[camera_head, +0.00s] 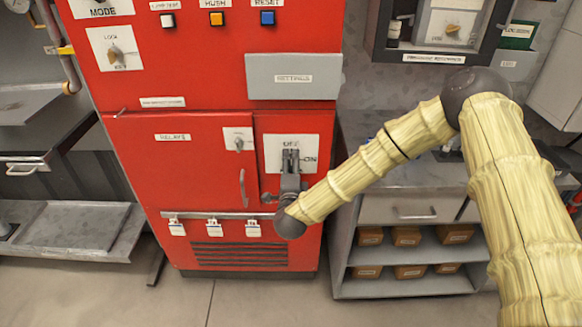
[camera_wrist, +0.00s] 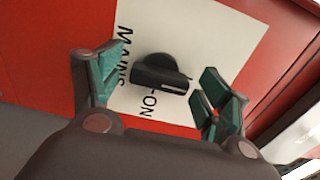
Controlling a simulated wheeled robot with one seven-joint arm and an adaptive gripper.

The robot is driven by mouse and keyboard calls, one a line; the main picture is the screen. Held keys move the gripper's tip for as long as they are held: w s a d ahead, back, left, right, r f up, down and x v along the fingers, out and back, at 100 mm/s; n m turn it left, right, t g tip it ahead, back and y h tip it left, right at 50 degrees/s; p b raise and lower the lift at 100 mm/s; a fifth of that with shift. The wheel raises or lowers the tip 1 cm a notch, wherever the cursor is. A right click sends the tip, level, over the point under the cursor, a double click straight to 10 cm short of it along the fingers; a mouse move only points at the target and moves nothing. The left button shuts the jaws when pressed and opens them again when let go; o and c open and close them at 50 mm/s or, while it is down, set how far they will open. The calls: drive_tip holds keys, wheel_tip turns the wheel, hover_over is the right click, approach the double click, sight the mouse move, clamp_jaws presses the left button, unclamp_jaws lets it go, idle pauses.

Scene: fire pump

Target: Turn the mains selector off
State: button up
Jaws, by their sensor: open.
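The mains selector (camera_wrist: 160,73) is a black rotary knob with a raised grip bar. It sits on a white plate (camera_wrist: 205,30) marked MAINS and ON in the wrist view. In the head view the plate (camera_head: 307,142) is on the red cabinet's lower right door, with OFF at the top and ON at the right. My gripper (camera_head: 290,156) covers the knob there. In the wrist view my gripper (camera_wrist: 162,75) is open, with its green-padded fingers on either side of the knob and gaps visible. I cannot tell for sure which mark the knob points to.
The red cabinet (camera_head: 190,60) has a relays door with a handle (camera_head: 242,188) left of my gripper. Several padlock-like tags hang on a rail (camera_head: 190,215) below. A grey settings panel (camera_head: 293,77) juts above. A shelf unit (camera_head: 400,285) with boxes stands right.

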drive_tip(key=shift+s, duration=0.1)
drive_tip(key=s, duration=1.1)
drive_tip(key=shift+s, duration=0.4)
drive_tip(key=s+d+f+n+g+y+p, duration=0.25)
drive_tip(key=s+f+n+g, duration=0.2)
drive_tip(key=s+f, duration=0.4)
drive_tip(key=s+d+f+n+g+y+p, duration=0.1)
drive_tip(key=s+d+f+n+g, duration=0.25)
drive_tip(key=s+f+n, duration=0.5)
drive_tip(key=s+d+f+n+g+h+p, duration=0.1)
drive_tip(key=s+d+f+n+g, duration=0.1)
drive_tip(key=s+d+g, duration=0.3)
drive_tip(key=s+d+f+n+g+h+p, duration=0.2)
drive_tip(key=s+d+f+g, duration=0.2)
drive_tip(key=s+d, duration=0.8)
drive_tip(key=s+g, duration=0.1)
drive_tip(key=s, duration=0.4)
drive_tip(key=shift+s+f+n, duration=0.2)
drive_tip(key=shift+s+n, duration=0.1)
drive_tip(key=shift+s, duration=0.1)
drive_tip(key=shift+h, duration=0.25)
drive_tip(key=shift+c, duration=0.2)
